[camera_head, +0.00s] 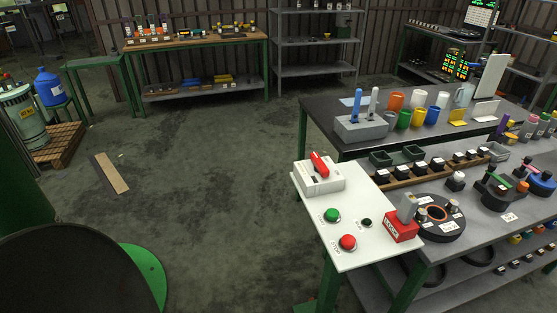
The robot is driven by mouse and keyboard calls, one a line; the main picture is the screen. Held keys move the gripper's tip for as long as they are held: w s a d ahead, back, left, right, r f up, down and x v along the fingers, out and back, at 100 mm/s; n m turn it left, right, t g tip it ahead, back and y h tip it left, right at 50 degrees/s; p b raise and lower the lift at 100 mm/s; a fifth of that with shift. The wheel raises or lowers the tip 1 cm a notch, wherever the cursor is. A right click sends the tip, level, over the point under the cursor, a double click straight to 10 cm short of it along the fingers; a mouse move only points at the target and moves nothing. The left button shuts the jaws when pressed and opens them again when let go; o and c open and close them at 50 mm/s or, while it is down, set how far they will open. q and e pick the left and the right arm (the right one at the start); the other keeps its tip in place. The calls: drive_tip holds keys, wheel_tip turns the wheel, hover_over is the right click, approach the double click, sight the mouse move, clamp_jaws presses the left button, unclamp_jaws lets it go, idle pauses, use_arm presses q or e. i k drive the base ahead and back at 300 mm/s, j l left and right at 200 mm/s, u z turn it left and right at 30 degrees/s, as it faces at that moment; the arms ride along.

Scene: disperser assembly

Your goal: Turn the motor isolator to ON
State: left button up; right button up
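A pale box with a red handle (319,164), which looks like the motor isolator (322,182), sits at the far left corner of a white panel (375,190). The red handle lies at a slant across the box top; its ON/OFF marking is too small to read. A red block with a grey upright lever (402,222) stands at the panel's right edge. A green button (331,215), a red button (347,242) and a small black knob (367,223) are on the same panel. Neither of my grippers is in view.
A grey workbench (480,228) right of the panel carries a round black turntable (440,220), small jars and trays. A dark table (320,110) behind holds coloured mugs (418,100). The floor to the left is mostly clear, with a wooden plank (112,173) on it.

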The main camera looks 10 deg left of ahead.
sight(320, 168)
drive_tip(key=i+l+u, duration=0.4)
drive_tip(key=l, duration=0.25)
drive_tip(key=i+l+u, duration=0.35)
drive_tip(key=l, duration=0.4)
